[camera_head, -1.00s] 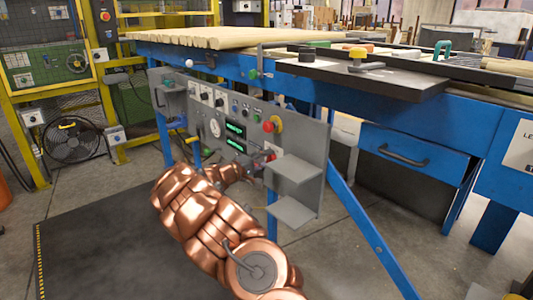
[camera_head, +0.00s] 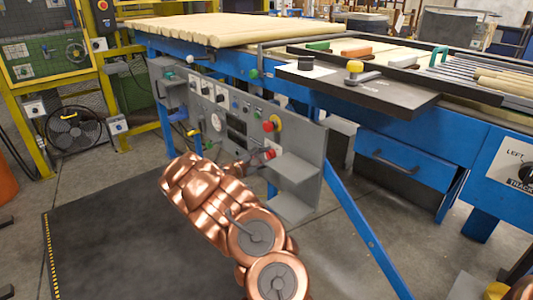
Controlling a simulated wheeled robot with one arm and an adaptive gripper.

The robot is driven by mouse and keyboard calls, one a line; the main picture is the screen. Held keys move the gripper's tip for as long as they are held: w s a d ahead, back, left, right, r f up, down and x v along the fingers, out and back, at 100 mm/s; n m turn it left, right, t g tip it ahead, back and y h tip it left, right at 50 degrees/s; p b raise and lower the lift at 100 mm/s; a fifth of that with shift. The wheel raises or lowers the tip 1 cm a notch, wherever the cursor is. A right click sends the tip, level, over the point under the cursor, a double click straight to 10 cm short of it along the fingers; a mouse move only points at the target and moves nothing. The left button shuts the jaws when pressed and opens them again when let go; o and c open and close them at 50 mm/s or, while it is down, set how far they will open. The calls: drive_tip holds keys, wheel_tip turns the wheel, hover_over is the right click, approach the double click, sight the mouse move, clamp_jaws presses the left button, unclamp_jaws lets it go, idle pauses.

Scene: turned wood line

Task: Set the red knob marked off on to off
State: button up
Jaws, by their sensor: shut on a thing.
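The grey control panel (camera_head: 305,139) stands on the front of the blue bench. The red knob (camera_head: 270,154) is low on its right part, just above a grey shelf. My gripper (camera_head: 262,158) is at this knob, shut on it; its fingers are small and partly hidden, and the knob's off/on marking is too small to read. My copper arm reaches up to it from below. The display area (camera_head: 237,135) on the panel is dark.
Grey shelves (camera_head: 292,167) jut out close to my gripper at lower right. A blue leg (camera_head: 358,228) slants down to the right.

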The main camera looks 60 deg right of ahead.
drive_tip(key=shift+n, duration=0.4)
drive_tip(key=o, duration=1.2)
drive_tip(key=shift+c, duration=0.2)
drive_tip(key=v, duration=1.2)
drive_tip(key=shift+r, duration=0.1)
